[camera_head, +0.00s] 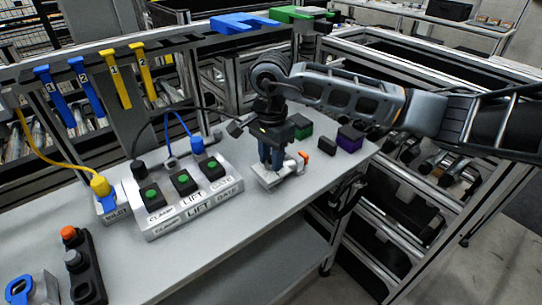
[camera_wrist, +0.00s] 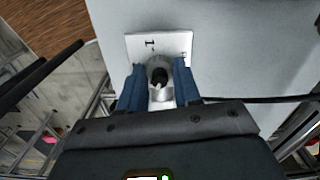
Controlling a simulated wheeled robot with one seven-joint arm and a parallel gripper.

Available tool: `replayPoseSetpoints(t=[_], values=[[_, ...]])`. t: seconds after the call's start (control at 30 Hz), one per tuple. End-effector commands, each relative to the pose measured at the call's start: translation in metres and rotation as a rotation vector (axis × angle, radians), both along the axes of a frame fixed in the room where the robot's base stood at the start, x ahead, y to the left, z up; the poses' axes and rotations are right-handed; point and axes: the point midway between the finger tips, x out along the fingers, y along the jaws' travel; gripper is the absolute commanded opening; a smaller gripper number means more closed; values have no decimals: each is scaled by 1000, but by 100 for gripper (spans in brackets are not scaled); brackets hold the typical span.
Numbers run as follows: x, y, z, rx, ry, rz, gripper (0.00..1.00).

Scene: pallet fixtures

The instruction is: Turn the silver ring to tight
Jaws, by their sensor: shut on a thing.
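The silver ring (camera_wrist: 160,92) shows in the wrist view as a round metal piece with a dark centre, on a small white base plate (camera_wrist: 178,42). A mark like a "1" is printed on the plate. My gripper (camera_wrist: 158,88) reaches down over it, with one blue finger on each side, shut on the ring. In the head view my gripper (camera_head: 270,160) points down onto the plate (camera_head: 283,178) near the right end of the table. The fingers mostly hide the ring there, and its turn position cannot be read.
An orange-tipped part (camera_head: 304,156) stands beside the plate. A control panel (camera_head: 190,208) with several green buttons stands to the left.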

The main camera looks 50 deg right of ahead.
Motion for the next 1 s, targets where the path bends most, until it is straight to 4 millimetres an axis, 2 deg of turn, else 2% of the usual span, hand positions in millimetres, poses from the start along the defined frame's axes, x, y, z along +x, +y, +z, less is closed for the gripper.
replayPoseSetpoints(t=[0.13, 0.47, 0.67, 1.0], values=[[0, 0, 0, 0, 1, 0, 2], [0, 0, -2, -1, 1, -56, 2], [0, 0, -4, -3, -1, -181, 2], [0, 0, -5, -3, -1, -494, 2]])
